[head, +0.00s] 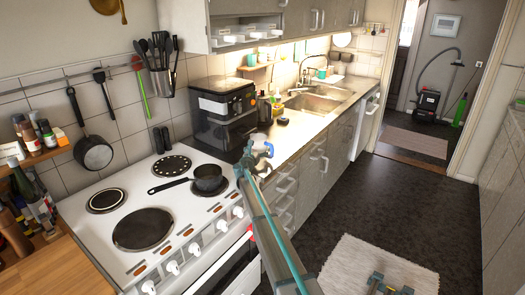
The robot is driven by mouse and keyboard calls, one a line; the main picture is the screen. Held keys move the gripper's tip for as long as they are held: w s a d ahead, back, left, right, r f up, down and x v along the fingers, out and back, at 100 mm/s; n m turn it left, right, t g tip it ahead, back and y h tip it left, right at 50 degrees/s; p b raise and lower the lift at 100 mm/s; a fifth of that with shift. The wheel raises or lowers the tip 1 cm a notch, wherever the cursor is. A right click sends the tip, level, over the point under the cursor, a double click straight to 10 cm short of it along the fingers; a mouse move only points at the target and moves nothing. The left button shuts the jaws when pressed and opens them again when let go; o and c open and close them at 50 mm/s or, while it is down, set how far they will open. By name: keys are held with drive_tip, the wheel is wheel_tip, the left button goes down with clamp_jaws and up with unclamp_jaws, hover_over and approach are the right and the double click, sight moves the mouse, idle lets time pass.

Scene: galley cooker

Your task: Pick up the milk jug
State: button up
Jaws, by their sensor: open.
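I cannot pick out a milk jug for certain in the head view. The small items on the counter beside the black appliance are too small to name surely, and my arm may hide part of that area. My arm rises from the bottom middle toward the counter edge right of the cooker. Its far end, with grey, white and blue parts, is where I take my gripper (258,152) to be. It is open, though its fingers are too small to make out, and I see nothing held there.
A sink (312,103) lies farther along. The dark floor (420,205) right of the cabinets is mostly clear.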

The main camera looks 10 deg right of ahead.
drive_tip(key=c, duration=1.2)
drive_tip(key=shift+o, duration=0.2)
drive_tip(key=shift+r, duration=0.2)
drive_tip(key=shift+r, duration=0.5)
drive_tip(key=s+a+r+b, duration=0.1)
drive_tip(key=s+r+b, duration=0.3)
drive_tip(key=s+r, duration=0.7)
drive_tip(key=s, duration=0.3)
drive_tip(key=shift+a+r, duration=0.2)
drive_tip(key=shift+r, duration=0.15)
